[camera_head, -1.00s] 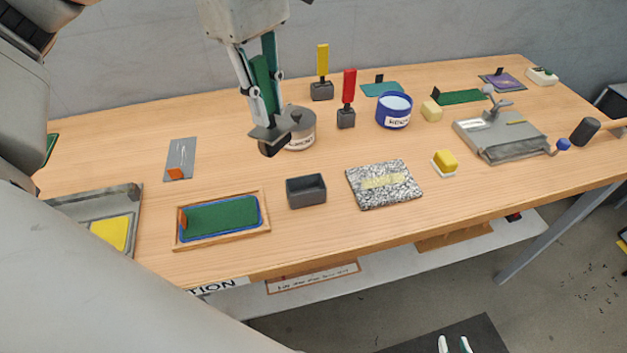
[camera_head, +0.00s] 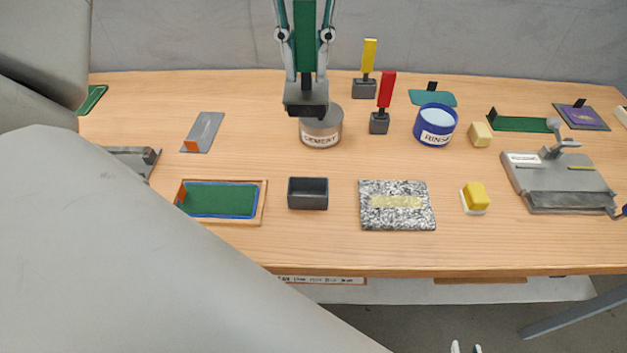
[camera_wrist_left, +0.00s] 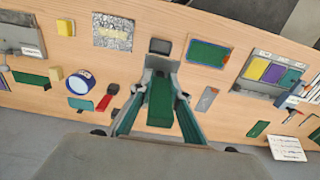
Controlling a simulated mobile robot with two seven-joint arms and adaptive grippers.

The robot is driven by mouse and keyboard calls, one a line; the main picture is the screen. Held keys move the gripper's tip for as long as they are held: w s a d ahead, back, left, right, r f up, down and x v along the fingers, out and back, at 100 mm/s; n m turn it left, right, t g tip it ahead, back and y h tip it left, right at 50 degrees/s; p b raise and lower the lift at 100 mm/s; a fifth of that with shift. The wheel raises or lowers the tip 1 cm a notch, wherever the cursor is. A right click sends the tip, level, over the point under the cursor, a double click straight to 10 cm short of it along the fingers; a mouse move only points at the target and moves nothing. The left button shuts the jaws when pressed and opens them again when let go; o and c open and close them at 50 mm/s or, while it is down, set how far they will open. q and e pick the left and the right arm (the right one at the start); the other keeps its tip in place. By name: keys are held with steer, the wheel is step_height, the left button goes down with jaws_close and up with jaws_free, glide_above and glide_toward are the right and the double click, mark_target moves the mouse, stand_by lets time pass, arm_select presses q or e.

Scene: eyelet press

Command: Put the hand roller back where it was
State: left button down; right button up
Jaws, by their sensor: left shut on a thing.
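My left gripper (camera_head: 305,78) is shut on a green-handled tool (camera_head: 305,40) with a wide grey head and a black lower edge. It hangs upright, head down, in front of the grey CEMENT pot (camera_head: 322,130) and overlaps it in the head view; I cannot tell whether they touch. The green handle also shows between the fingers in the left wrist view (camera_wrist_left: 160,97). I cannot tell whether this tool is the hand roller. Only the tips of my right gripper (camera_head: 466,348) show, at the bottom edge; they stand apart and empty.
Red (camera_head: 386,95) and yellow (camera_head: 369,60) handled tools stand in dark blocks near the blue RINSE pot (camera_head: 436,138). A dark tray (camera_head: 308,205), a framed green panel (camera_head: 262,203) and a speckled slab (camera_head: 398,222) lie in front. The press (camera_head: 560,180) stands right. Bare wood lies between.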

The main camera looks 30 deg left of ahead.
arm_select(q)
step_height(320, 180, down, 20)
steer(key=b, duration=0.2)
steer(key=shift+r, duration=0.15)
stand_by(0.3)
steer(key=shift+f+b, duration=0.5)
steer(key=c, duration=1.9)
jaws_free()
